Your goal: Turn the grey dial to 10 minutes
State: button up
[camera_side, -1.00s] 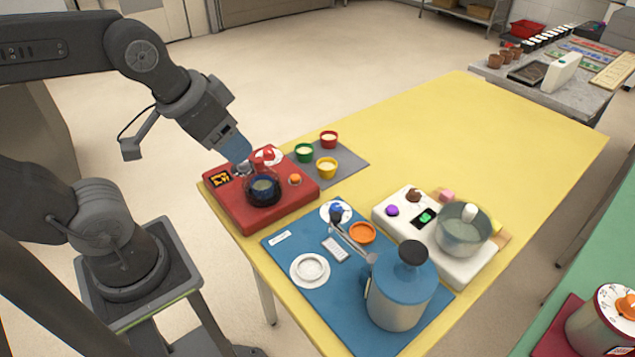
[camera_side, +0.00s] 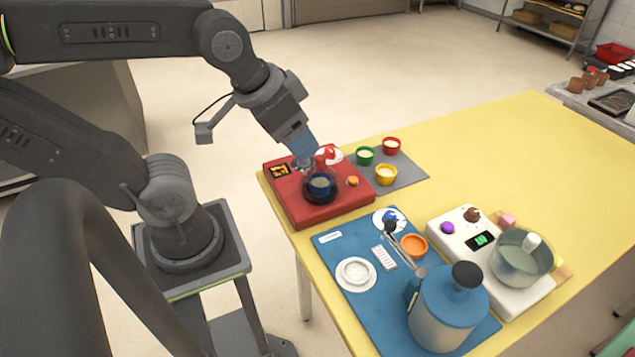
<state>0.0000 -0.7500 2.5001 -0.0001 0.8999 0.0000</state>
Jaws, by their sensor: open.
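The red unit (camera_side: 287,205) stands at the near left corner of the yellow table. A small grey knob, which looks like the grey dial (camera_side: 302,165), is on its top near the back. My gripper (camera_side: 304,154), with blue-grey fingers, points down right at this dial and partly hides it. It is open; I cannot tell whether the fingers touch the dial or stand around it. The dial's marks and setting are too small to read. A red knob on a white disc (camera_side: 335,157) is just to its right. A lit display (camera_side: 280,170) is to its left.
A dark pot (camera_side: 320,186) and an orange knob (camera_side: 352,181) are on the red unit, close to my gripper. Small cups (camera_side: 386,174) stand on a grey mat behind right. A blue mat (camera_side: 340,247) and a white scale-like unit (camera_side: 452,240) lie in front.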

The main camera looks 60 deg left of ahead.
jog(key=w+a+f+n+g, duration=0.25)
jog(key=w+a+n, duration=0.2)
jog(key=a, duration=0.35)
jog(key=w+a+f+n+g, duration=0.1)
jog(key=w+a+f+n, duration=0.3)
jog(key=a, duration=0.3)
jog(key=w+a+f+n+g, duration=0.2)
jog(key=a+f+n, duration=0.25)
jog(key=a, duration=0.35)
jog(key=shift+n, duration=0.3)
jog(key=f, duration=1.2)
jog(key=shift+w+d+f, duration=0.2)
jog(key=shift+d+f, duration=0.05)
jog(key=shift+d, duration=0.05)
jog(key=shift+c, duration=0.2)
jog(key=c, duration=0.9)
jog(key=shift+o, duration=0.2)
